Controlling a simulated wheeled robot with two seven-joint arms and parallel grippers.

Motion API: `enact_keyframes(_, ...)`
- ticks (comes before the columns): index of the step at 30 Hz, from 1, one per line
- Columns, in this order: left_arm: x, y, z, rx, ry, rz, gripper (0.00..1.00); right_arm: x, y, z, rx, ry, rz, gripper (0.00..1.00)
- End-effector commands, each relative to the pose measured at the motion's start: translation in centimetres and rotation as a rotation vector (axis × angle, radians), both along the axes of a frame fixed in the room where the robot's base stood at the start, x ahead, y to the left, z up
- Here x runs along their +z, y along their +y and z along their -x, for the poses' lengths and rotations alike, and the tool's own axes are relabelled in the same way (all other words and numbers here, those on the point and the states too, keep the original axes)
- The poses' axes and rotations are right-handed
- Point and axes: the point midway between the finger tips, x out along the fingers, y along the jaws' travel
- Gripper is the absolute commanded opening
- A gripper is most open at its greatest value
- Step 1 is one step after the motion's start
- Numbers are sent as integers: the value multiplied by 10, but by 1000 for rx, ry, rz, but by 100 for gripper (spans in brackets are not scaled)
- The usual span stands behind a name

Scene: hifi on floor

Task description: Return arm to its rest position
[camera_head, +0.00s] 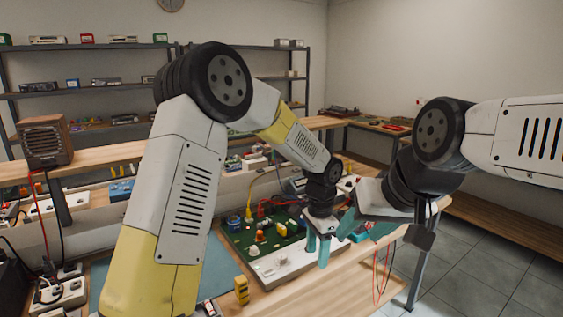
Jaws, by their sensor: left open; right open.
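My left arm bends across the middle of the view. Its gripper (317,243) points down with teal fingers apart and nothing visible between them, over the right side of a white-edged green board. My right arm comes in from the right edge. Its gripper (365,228) is just right of the left one, with its teal fingers apart and no held object visible. The two grippers are very close in the picture; I cannot tell whether they touch. My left arm hides part of the bench and shelves.
The green board (236,237) with small coloured parts lies on the wooden bench (330,285). A yellow block (241,290) stands near its front. A brown speaker-like box (45,142) is at left. Power strips and cables lie lower left. Tiled floor (490,265) is clear at right.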

Motion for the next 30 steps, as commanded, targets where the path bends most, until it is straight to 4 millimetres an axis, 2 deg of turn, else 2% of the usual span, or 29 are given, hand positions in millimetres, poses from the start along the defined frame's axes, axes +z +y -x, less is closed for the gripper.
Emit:
enact_keyframes(11, 41, 33, 2, 115, -48, 25, 49, 0, 0, 0, 0, 1, 0, 49)
enact_keyframes(17, 76, 65, 11, 226, -92, 55, 49, 0, 0, 0, 0, 1, 0, 49)
enact_keyframes(20, 98, 86, 19, 305, -121, 78, 49, 0, 0, 0, 0, 1, 0, 49)
enact_keyframes(23, 125, 113, 34, 407, -158, 112, 49, 0, 0, 0, 0, 1, 0, 49)
enact_keyframes(27, 160, 157, 66, 588, -217, 180, 49, 0, 0, 0, 0, 1, 0, 49)
enact_keyframes(30, 179, 183, 93, 716, -256, 239, 49, 0, 0, 0, 0, 1, 0, 49)
